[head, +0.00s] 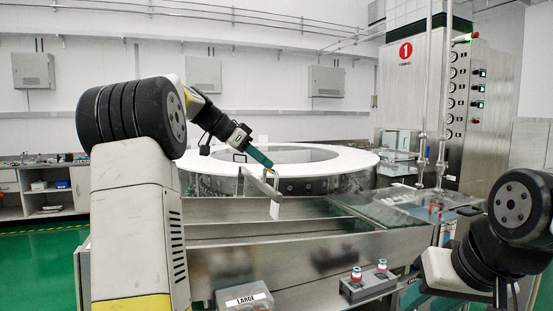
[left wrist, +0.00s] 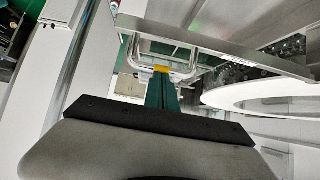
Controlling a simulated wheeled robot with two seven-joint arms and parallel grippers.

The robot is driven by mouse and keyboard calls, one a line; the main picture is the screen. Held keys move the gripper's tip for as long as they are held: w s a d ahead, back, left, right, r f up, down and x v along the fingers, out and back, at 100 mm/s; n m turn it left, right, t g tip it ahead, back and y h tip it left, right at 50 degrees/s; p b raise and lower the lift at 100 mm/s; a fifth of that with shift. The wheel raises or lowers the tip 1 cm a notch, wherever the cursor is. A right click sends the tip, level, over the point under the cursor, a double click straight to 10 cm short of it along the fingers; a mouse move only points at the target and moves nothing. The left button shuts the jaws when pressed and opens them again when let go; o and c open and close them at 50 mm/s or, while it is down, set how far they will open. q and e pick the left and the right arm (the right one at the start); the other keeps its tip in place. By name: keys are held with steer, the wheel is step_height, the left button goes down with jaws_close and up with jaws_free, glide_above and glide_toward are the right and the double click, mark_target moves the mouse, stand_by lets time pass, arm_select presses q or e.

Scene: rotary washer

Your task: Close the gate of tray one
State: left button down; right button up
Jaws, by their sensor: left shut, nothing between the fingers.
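My left gripper (head: 270,167) is shut and empty, its green fingers with yellow tips pointing down and right. It is at a narrow metal gate bar (head: 258,184) above the near metal trays. In the left wrist view the gate bar (left wrist: 215,40) runs across the top, with a U-shaped metal handle (left wrist: 190,66) beside it. The closed fingertips (left wrist: 161,70) overlap this handle in the picture; whether they touch it I cannot tell. The metal tray (head: 225,207) lies below the gate. No label shows which tray is number one. My right gripper is out of view.
The round white-topped washer (head: 345,160) stands behind the trays. A steel control cabinet (head: 480,100) with a red "1" sign (head: 405,50) is at the back right. A box labelled LARGE (head: 245,299) and a grey holder with vials (head: 368,286) are at the front.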

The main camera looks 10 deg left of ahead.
arm_select(q)
step_height(320, 180, down, 12)
steer(key=a, duration=0.1)
steer(key=shift+s+r, duration=0.15)
steer(key=shift+s, duration=0.25)
